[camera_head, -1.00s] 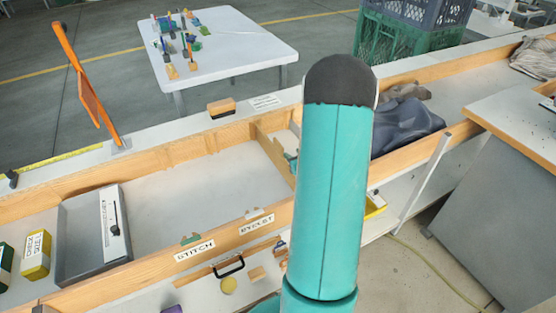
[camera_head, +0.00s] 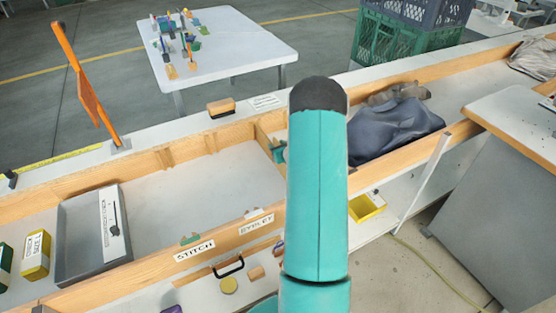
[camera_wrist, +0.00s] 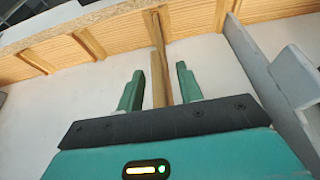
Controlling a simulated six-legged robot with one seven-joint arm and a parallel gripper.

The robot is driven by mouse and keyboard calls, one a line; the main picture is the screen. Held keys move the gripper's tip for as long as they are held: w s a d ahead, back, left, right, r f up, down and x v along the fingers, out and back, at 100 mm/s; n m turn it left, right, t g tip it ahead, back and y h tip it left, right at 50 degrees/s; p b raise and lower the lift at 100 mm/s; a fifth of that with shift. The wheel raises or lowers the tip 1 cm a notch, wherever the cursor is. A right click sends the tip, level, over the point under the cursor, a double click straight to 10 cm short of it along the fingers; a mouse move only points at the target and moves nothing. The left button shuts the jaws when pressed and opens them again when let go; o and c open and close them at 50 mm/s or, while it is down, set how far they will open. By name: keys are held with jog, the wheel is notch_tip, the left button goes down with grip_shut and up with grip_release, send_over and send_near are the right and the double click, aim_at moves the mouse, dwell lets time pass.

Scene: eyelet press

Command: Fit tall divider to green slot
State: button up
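A wooden divider (camera_head: 263,137) stands against the back wall of the long wooden tray, left of my arm. It also shows in the wrist view (camera_wrist: 158,92), as a narrow strip running from the wooden wall down between my fingers. My gripper (camera_wrist: 160,72) is open, with one green finger on each side of the divider and a small gap visible on both sides. In the head view my arm hides most of the gripper; a bit of green finger shows beside the divider. A green marker (camera_head: 190,239) sits on the front wall above the STITCH label.
A grey bin (camera_head: 68,235) stands at the tray's left, beside yellow and green boxes. A dark bag (camera_head: 395,130) lies in the tray right of my arm. The floor between bin and divider is clear. A white marker (camera_head: 254,213) sits above the EYELET label.

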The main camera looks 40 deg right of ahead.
grip_shut()
jog(key=shift+r, duration=0.1)
dwell(1.2)
